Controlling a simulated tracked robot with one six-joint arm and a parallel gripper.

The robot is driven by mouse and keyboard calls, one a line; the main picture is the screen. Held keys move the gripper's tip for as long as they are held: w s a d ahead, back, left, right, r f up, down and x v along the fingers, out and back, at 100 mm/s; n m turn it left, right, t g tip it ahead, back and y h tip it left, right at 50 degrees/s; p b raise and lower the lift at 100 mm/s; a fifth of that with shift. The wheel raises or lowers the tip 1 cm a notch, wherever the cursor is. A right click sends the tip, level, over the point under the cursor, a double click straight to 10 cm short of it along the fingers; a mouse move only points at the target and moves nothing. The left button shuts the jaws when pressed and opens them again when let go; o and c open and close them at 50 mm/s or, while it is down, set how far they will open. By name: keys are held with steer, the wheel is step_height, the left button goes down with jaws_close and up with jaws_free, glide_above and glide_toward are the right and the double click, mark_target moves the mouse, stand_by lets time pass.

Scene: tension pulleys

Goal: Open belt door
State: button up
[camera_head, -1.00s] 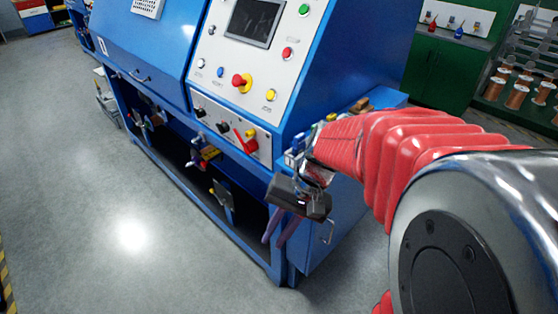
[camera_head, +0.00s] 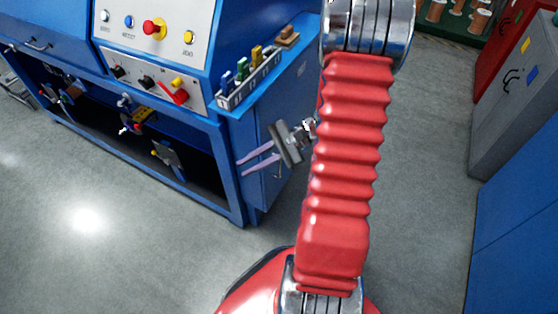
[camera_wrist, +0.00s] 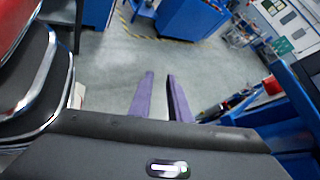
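The blue machine has a blue side door (camera_head: 266,130) on its right end, below the top ledge, and it looks shut. A thin metal handle (camera_head: 277,171) on it shows just behind my gripper. My gripper (camera_head: 240,168) has purple fingers and is in front of the machine's right corner, pointing left. The fingers are apart and nothing is between them. They also show in the wrist view (camera_wrist: 160,77), pointing at open grey floor. Whether they touch the machine I cannot tell. The door and its handle are not clear in the wrist view.
A control panel (camera_head: 150,45) with buttons is on the machine's front, with open dark bays below. Small colored items (camera_head: 250,68) stand on the ledge above the door. Grey and blue cabinets (camera_head: 515,100) stand at the right. The floor between is clear.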

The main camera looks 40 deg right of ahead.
steer(key=s+d+f+m+t+h, duration=0.3)
steer(key=d+f+m+t, duration=0.3)
steer(key=d+f+m, duration=0.2)
steer(key=s+d+f+m+t+h, duration=0.4)
steer(key=d+f+m+t+h, duration=0.2)
steer(key=d+f, duration=0.5)
steer(key=m, duration=0.2)
steer(key=shift+d+f+m, duration=0.15)
steer(key=shift+f+m, duration=0.15)
steer(key=shift+m, duration=0.1)
steer(key=shift+w, duration=0.1)
steer(key=shift+w+a, duration=0.35)
steer(key=shift+w, duration=1.9)
steer(key=shift+w+a, duration=0.35)
steer(key=shift+w, duration=1.9)
steer(key=shift+w+a, duration=0.35)
steer(key=shift+w, duration=1.9)
jaws_close()
